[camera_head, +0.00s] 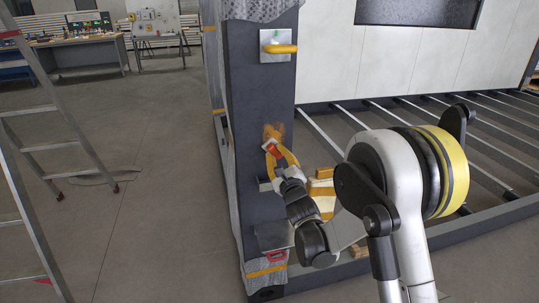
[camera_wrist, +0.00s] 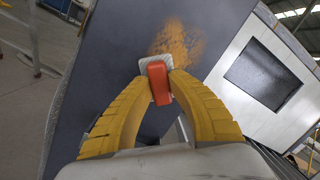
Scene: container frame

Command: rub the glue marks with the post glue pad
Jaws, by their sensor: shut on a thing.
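My gripper (camera_head: 273,148) has two yellow ribbed fingers and is shut on the post glue pad, a small block with an orange-red back (camera_wrist: 158,82) and a pale grey face. The pad also shows in the head view (camera_head: 271,147), against or very close to the dark post (camera_head: 250,100). The glue marks are an orange-brown smear (camera_wrist: 178,40) on the post, just beyond the pad in the wrist view. In the head view the smear (camera_head: 274,130) lies right above the pad. I cannot tell whether the pad's face touches the post.
A yellow handle on a metal plate (camera_head: 279,47) sits higher on the post. Floor rails (camera_head: 340,140) run to the right. A metal ladder (camera_head: 60,140) stands at the left, and a workbench (camera_head: 80,50) is far back. Open floor lies left of the post.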

